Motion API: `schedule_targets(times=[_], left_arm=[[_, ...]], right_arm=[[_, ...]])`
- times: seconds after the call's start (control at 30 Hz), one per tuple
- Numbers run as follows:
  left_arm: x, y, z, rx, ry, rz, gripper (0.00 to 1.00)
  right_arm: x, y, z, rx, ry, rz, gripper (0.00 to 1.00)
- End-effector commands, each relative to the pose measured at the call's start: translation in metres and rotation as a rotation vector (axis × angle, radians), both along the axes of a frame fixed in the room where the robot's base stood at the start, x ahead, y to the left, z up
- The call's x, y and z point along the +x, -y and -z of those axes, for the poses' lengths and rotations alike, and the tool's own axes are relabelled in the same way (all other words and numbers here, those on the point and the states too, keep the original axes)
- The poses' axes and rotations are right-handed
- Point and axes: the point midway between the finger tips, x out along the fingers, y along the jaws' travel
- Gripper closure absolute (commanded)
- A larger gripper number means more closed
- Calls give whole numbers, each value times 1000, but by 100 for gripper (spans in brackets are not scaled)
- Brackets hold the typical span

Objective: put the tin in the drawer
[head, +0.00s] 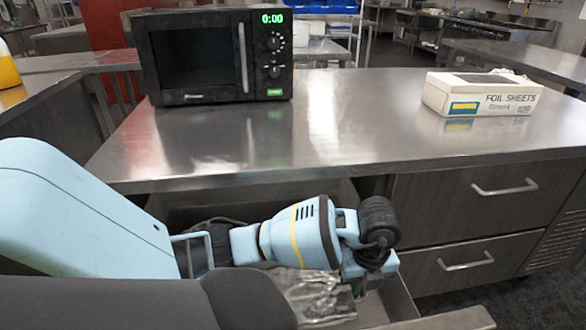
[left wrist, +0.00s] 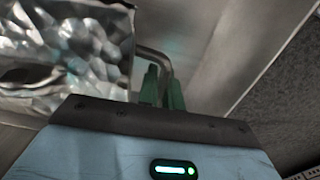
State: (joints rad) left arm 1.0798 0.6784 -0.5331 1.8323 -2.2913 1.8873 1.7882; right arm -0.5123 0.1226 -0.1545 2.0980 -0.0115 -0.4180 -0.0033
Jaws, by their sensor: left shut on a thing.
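The tin (head: 315,293) is a silver, crumpled-looking foil piece, partly hidden by my arm in the head view. It fills the upper left of the left wrist view (left wrist: 70,55). My left gripper (head: 366,284) is at its right end. In the left wrist view my green fingers (left wrist: 162,90) are closed around a curved metal bar beside the foil, which looks like the tin's handle. The open drawer (head: 403,302) lies under my arm, below the counter. The tin appears over or within its opening; contact with the floor is hidden. My right gripper is not seen.
The steel counter (head: 330,130) carries a black microwave (head: 215,58) and a foil sheets box (head: 482,95). Two shut drawers (head: 475,215) with bar handles stand at the right. A dark item (head: 215,223) shows inside the open drawer. The counter's middle is clear.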

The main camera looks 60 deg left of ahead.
Motion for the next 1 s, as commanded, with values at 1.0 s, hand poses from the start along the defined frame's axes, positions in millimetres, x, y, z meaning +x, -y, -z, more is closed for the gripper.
schedule_targets(times=[1.0], left_arm=[[-1,0,95,0,-4,2,100]], right_arm=[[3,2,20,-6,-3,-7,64]])
